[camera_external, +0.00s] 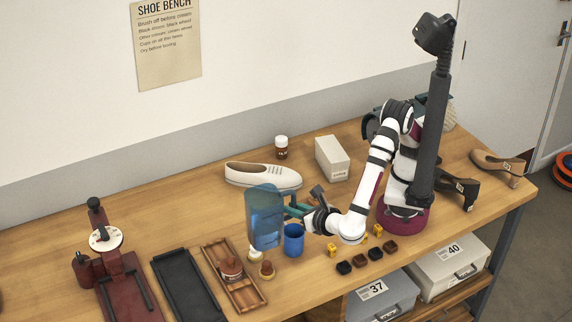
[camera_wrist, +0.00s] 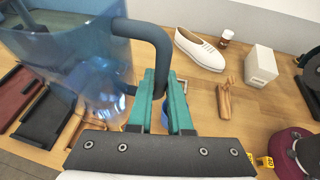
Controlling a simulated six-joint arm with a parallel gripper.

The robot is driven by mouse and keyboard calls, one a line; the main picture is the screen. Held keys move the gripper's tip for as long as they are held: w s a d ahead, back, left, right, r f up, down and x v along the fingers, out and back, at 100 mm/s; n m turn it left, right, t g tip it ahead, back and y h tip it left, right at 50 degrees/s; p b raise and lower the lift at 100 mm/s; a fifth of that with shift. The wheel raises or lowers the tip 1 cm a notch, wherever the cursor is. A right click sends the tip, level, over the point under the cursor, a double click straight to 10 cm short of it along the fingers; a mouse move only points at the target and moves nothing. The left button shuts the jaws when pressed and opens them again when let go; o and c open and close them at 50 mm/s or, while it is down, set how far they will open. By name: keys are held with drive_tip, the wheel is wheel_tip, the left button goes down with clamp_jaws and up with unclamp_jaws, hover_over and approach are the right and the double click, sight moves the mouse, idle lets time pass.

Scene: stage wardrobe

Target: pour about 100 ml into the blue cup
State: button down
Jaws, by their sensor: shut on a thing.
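A translucent blue jug (camera_external: 264,218) is held above the bench, to the left of my gripper (camera_external: 296,208). In the wrist view the jug (camera_wrist: 75,60) fills the upper left, and the teal fingers of my gripper (camera_wrist: 160,100) are shut on its dark handle (camera_wrist: 150,36). The jug looks about upright. The blue cup (camera_external: 294,240) stands on the bench just right of and below the jug. In the wrist view only a sliver of the cup shows behind the right finger. I cannot tell how much liquid the jug or cup holds.
A white shoe (camera_external: 262,176), a small bottle (camera_external: 281,147) and a pale box (camera_external: 332,158) stand behind. A wooden tray (camera_external: 222,262), a black tray (camera_external: 186,288) and a red shoe stand (camera_external: 122,285) are at left. Several small dark blocks (camera_external: 375,254) lie at the front right.

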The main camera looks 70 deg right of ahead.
drive_tip(key=shift+s+a+f, duration=0.1)
drive_tip(key=shift+s+f, duration=0.05)
drive_tip(key=shift+s, duration=0.2)
hover_over(294, 242)
drive_tip(key=s+a, duration=0.1)
drive_tip(key=a, duration=0.3)
wheel_tip(294, 242, down, 8)
drive_tip(key=shift+s+d+f, duration=0.1)
drive_tip(key=shift+s, duration=0.1)
drive_tip(key=shift+f, duration=0.1)
